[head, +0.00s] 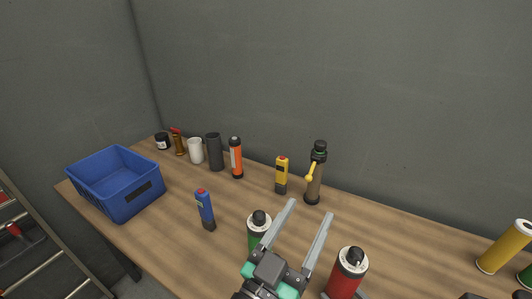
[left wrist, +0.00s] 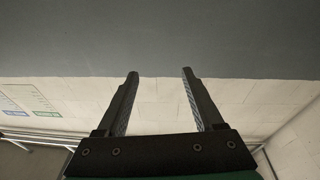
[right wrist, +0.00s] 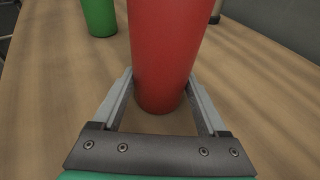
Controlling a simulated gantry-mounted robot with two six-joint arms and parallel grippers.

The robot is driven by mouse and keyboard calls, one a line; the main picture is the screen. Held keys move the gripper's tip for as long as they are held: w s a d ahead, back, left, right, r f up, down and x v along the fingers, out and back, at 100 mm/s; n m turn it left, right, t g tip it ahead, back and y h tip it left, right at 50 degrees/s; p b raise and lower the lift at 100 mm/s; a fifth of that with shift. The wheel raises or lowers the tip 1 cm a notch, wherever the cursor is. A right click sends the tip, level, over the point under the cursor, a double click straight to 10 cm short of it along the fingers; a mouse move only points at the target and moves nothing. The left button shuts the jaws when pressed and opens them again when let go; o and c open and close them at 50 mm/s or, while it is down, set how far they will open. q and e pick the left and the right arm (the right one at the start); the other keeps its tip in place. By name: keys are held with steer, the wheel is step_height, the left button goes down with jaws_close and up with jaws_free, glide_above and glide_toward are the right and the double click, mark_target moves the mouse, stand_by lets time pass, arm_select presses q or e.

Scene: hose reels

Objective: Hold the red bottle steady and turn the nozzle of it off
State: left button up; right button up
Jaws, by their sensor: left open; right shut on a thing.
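The red bottle (head: 345,281) stands on the table at the bottom of the head view, with a pale collar and a dark nozzle (head: 354,259) on top. In the right wrist view the red bottle (right wrist: 165,50) stands between the fingers of my right gripper (right wrist: 160,80), which is shut on its lower part. The nozzle is outside that view. My left gripper (head: 310,208) is open and empty, left of the red bottle in the head view, with its fingers pointing up and away. In the left wrist view my left gripper (left wrist: 160,72) has nothing between its fingers.
A green bottle (head: 257,233) stands close left of my left gripper. A blue torch-like item (head: 205,210), a yellow item (head: 281,175) and a brown bottle with yellow handle (head: 315,178) stand farther back. A blue crate (head: 117,183) is at left. A yellow cylinder (head: 505,246) is at right.

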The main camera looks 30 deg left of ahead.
arm_select(q)
steer(key=s+a+r+n+t+y, duration=0.1)
steer(key=a+r+t, duration=0.1)
steer(key=a+r, duration=0.4)
step_height(320, 180, up, 6)
steer(key=shift+s+f+n+t+y, duration=0.1)
steer(key=shift+s+n+t+y, duration=0.25)
steer(key=shift+n+t+y, duration=0.05)
steer(key=shift+a, duration=0.1)
